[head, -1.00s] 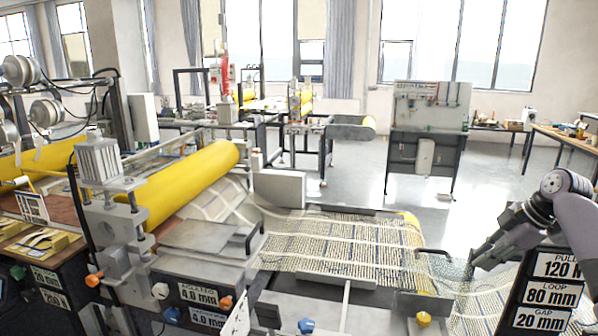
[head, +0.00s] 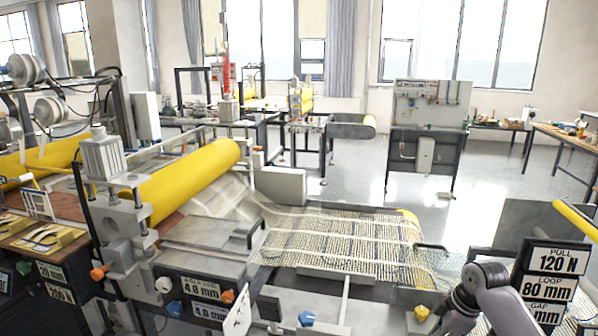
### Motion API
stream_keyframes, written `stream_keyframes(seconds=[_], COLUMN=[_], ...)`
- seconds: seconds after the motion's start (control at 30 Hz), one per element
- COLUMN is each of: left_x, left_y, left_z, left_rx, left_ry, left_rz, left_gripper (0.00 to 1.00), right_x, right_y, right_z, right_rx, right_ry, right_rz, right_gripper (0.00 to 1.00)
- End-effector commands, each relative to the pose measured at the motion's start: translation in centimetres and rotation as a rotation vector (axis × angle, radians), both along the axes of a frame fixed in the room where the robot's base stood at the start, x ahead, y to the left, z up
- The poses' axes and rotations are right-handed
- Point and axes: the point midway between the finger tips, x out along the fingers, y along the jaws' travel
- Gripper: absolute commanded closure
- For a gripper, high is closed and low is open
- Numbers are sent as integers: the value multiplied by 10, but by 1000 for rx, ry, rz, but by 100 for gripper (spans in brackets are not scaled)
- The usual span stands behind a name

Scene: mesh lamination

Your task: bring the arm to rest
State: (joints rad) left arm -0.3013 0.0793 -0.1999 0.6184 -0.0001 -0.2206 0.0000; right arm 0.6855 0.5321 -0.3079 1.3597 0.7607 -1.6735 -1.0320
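My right arm (head: 497,299) shows at the lower right of the head view, bent low in front of the sign that reads PULL 120 N, LOOP 80 mm. Its gripper is out of the picture or hidden at the bottom edge. My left arm and gripper do not show. The beige mesh (head: 340,243) lies flat on the machine's bed, running from under the yellow roller (head: 190,183) toward the right. The mesh near the roller looks blurred.
The sign post (head: 552,262) stands close beside my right arm. A yellow bar (head: 577,220) lies at the right edge. A grey control panel (head: 432,105) stands behind on open floor (head: 500,195). A workbench (head: 570,138) is at the far right.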

Motion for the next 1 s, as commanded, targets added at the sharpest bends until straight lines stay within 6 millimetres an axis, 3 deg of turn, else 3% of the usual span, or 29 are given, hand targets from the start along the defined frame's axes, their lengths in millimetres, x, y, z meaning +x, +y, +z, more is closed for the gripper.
stream_keyframes(seconds=[0.03, 0.1, 0.2, 0.33, 0.5, 0.6, 1.0], left_x=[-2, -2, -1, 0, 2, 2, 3], left_y=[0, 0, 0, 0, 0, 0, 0], left_z=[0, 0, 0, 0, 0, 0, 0], left_rx=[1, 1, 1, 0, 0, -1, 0], left_ry=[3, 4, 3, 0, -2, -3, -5], left_rz=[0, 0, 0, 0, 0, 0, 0], left_gripper=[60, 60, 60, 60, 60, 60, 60], right_x=[-21, -50, -96, -160, -229, -256, -327], right_y=[21, 44, 74, 104, 122, 124, 117], right_z=[-28, -57, -89, -114, -118, -114, -89], right_rx=[0, -2, 9, 43, 90, 109, 148], right_ry=[20, 31, 37, 39, 32, 27, 10], right_rz=[-18, -73, -172, -333, -554, -656, -960], right_gripper=[80, 80, 80, 80, 80, 80, 80])
